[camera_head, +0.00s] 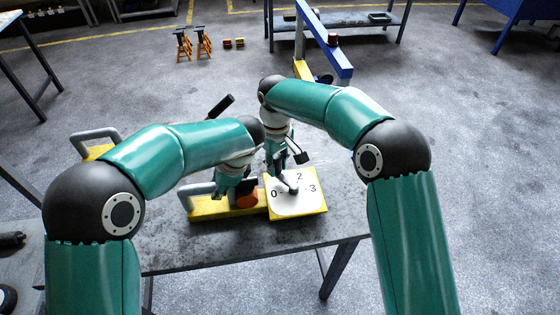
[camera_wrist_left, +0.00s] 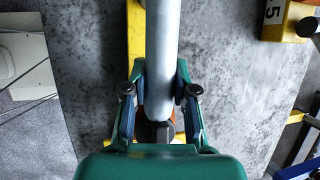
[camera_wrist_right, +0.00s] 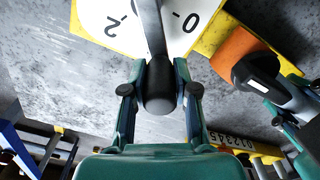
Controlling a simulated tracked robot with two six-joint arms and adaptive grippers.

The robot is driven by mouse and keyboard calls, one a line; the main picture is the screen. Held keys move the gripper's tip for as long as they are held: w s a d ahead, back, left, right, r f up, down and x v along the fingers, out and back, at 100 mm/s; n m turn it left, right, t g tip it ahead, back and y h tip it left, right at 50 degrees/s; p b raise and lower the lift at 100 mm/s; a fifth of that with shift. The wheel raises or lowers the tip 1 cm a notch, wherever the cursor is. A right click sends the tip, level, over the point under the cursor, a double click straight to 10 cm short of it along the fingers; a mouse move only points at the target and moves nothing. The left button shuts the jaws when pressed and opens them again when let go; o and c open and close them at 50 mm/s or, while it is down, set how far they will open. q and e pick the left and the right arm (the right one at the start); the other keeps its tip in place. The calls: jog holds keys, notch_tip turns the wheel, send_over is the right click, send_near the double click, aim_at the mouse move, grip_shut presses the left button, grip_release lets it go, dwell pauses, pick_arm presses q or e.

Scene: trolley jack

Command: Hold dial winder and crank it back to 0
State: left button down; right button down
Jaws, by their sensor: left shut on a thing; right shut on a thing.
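The dial winder has a white dial face (camera_head: 299,202) on a yellow plate, with 0, 2 and 3 readable in the head view. Its dark crank (camera_head: 288,184) points up between 0 and 2, where the 1 is hidden. My right gripper (camera_head: 279,168) is shut on the crank's end; the right wrist view shows the round knob (camera_wrist_right: 158,92) between the fingers. My left gripper (camera_head: 226,187) is shut on the winder's grey handle (camera_head: 197,189), beside the dial; the handle (camera_wrist_left: 161,65) runs between the fingers in the left wrist view.
The winder stands on a grey worktable (camera_head: 240,251) near its front edge. Another yellow device with a grey handle (camera_head: 97,136) sits at the table's back left. Orange jack stands (camera_head: 184,44) and a blue frame (camera_head: 325,42) are on the floor beyond.

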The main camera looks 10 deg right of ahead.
jog(key=n, duration=0.1)
jog(key=s+a+n, duration=0.1)
jog(key=n, duration=0.1)
jog(key=shift+s+a, duration=0.2)
jog(key=shift+s, duration=0.05)
jog(key=shift+s+a+n, duration=0.25)
jog(key=shift+s+n, duration=0.25)
jog(key=shift+n, duration=0.7)
jog(key=c, duration=0.9)
grip_release()
notch_tip(320, 180, up, 12)
